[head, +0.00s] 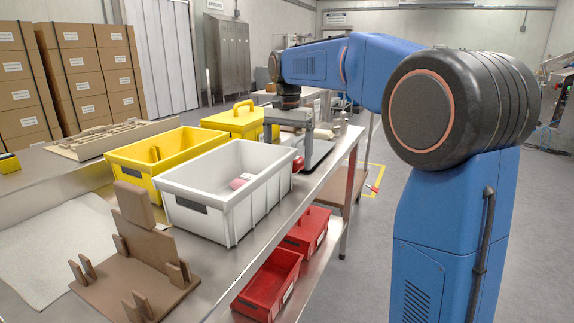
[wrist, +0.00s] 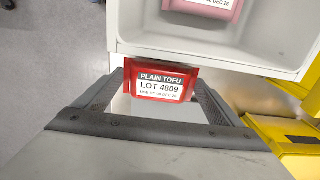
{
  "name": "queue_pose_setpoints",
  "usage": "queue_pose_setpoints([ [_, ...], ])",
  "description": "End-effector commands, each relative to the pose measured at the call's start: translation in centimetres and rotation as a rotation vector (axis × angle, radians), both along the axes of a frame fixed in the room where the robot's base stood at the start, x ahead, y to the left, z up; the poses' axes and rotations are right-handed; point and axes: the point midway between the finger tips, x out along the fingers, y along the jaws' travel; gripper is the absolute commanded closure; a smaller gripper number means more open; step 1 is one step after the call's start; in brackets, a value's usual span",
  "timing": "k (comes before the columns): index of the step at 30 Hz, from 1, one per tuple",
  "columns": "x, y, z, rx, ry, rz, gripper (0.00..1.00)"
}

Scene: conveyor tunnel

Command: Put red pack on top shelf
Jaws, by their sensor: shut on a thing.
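The red pack shows in the wrist view (wrist: 160,82) with a white label reading "PLAIN TOFU LOT 4809". My gripper (wrist: 162,92) is shut on it, one jaw on each side. In the head view the red pack (head: 299,163) shows as a small red patch by the far right end of the white bin (head: 225,208). The gripper (head: 292,135) hangs there from the blue arm, partly hidden by the bin. The wrist view shows the pack just outside the bin's rim (wrist: 128,50). I cannot tell which surface is the top shelf.
A pink pack (head: 238,183) lies in the white bin. A yellow bin (head: 135,165) and yellow lidded box (head: 230,119) stand behind. A brown fixture (head: 137,275) is at the front. Red boxes (head: 266,288) sit on the lower shelf.

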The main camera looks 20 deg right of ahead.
Motion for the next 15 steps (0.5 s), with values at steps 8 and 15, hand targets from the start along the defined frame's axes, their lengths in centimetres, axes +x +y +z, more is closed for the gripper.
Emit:
queue_pose_setpoints([
  [8, 0.0, 0.0, -2.6, 0.0, 0.0, 0.0, 0.51],
  [15, 0.0, 0.0, -2.7, 0.0, 0.0, 0.0, 0.51],
])
